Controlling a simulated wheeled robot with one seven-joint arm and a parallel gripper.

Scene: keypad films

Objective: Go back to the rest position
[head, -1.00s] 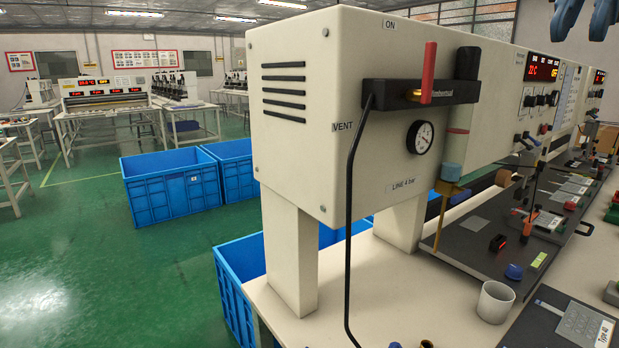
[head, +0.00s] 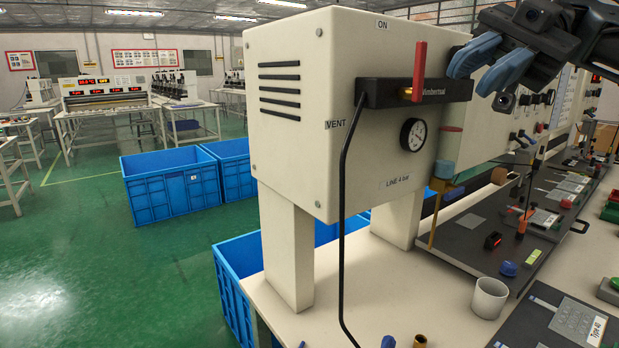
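My gripper (head: 466,72) is at the upper right of the head view, with two blue fingers pointing left and a dark body behind them. A gap shows between the fingers, and nothing is seen between them. It is in front of the right part of the cream machine box (head: 290,130), close in the picture to the right end of the black valve block (head: 440,90). The red lever (head: 419,68) stands upright on that block. I cannot tell whether the gripper touches the block.
The cream machine stands on legs on a pale bench. A white cup (head: 490,298), a keypad card (head: 577,322) and dark panels with small parts lie at the right. Blue crates (head: 170,188) stand on the green floor at the left, where the floor is largely free.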

